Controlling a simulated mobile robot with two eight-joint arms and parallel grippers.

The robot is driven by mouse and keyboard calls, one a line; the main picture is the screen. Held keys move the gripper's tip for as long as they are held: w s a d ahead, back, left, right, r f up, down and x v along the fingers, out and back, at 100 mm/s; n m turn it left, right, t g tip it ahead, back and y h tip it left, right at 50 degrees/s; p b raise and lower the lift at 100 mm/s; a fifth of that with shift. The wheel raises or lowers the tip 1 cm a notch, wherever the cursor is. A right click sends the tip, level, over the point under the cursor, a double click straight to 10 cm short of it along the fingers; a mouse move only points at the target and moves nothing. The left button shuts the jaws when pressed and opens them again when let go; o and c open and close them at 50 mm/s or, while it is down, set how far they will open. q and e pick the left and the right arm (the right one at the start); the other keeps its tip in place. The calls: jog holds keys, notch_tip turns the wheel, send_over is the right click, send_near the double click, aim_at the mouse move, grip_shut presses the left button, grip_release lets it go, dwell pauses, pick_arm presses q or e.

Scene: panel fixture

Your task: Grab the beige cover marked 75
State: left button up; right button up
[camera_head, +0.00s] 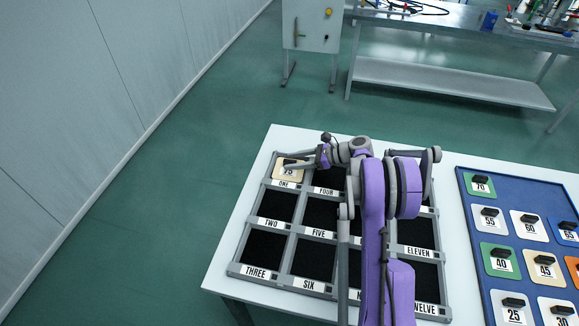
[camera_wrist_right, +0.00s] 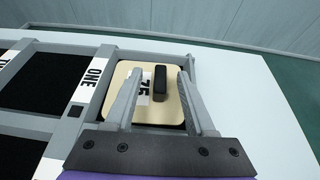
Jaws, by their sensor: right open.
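The beige cover marked 75 (camera_head: 279,176) lies in the compartment labelled ONE, at the far left corner of the grey frame (camera_head: 262,232). It also shows in the right wrist view (camera_wrist_right: 118,80), with a black handle (camera_wrist_right: 160,84) standing up beside its 75 label. My right gripper (camera_head: 293,165) is over the cover. In the right wrist view its two open fingers (camera_wrist_right: 158,80) are on either side of the handle, with gaps visible. Whether the fingers touch the cover cannot be told. My left gripper is not in view.
The other visible compartments of the frame look empty and black. A blue tray (camera_head: 467,204) at right holds several white, green, beige and other covers with black handles. Both are on a white table (camera_head: 225,262). My right arm hides part of the frame.

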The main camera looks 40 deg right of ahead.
jog(key=shift+x, duration=0.9)
grip_shut()
jog(key=shift+r, duration=0.1)
